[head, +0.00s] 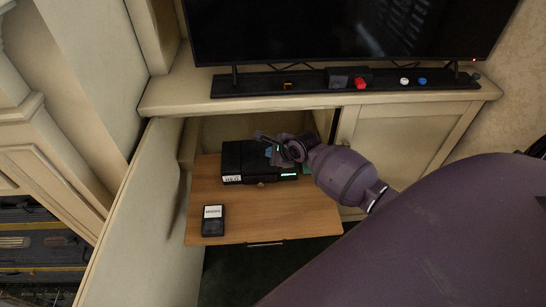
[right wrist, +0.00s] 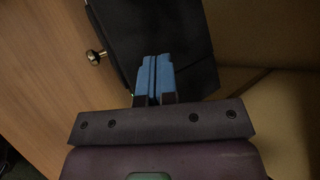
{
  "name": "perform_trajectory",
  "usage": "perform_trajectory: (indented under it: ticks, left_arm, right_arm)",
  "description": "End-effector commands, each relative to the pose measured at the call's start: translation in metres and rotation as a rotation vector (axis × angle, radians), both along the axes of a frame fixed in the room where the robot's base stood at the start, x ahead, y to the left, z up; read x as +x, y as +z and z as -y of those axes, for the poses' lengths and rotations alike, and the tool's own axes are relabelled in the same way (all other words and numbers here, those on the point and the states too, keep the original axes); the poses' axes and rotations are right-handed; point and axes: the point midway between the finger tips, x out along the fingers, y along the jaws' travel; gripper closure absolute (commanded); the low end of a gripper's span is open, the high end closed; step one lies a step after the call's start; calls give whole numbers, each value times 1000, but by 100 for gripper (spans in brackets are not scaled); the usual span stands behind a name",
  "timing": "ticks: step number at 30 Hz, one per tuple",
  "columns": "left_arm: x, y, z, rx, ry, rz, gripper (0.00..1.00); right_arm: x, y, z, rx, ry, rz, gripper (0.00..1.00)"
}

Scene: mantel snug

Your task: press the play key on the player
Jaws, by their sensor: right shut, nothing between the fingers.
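The player (head: 243,160) is a black box on a wooden pull-out shelf in the open cabinet, with a white label and a small lit green display on its front. My right gripper (head: 270,152) is over the right part of the player's top. In the right wrist view, my right gripper (right wrist: 154,62) has its blue fingertips together and empty, in front of the player's dark body (right wrist: 190,40). I cannot make out the play key, nor whether the fingertips touch the player. My left gripper is out of view.
A black case (head: 213,221) with a white label lies on the shelf (head: 270,220) at front left. The cabinet door (head: 135,225) stands open at left. A television (head: 350,30) and a dark strip (head: 310,84) with small items are above.

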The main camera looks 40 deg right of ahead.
Motion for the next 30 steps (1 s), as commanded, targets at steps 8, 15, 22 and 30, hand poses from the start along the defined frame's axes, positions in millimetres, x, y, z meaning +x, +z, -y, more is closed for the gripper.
perform_trajectory:
  ticks: [8,15,22,30]
  left_arm:
    - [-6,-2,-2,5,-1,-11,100]
    - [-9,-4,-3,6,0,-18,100]
    - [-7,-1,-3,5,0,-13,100]
    - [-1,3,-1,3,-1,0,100]
  right_arm:
    - [0,0,0,0,0,0,100]
    - [0,0,0,0,0,0,100]
    - [0,-5,0,2,-1,-1,100]
    - [0,-9,0,0,1,-1,100]
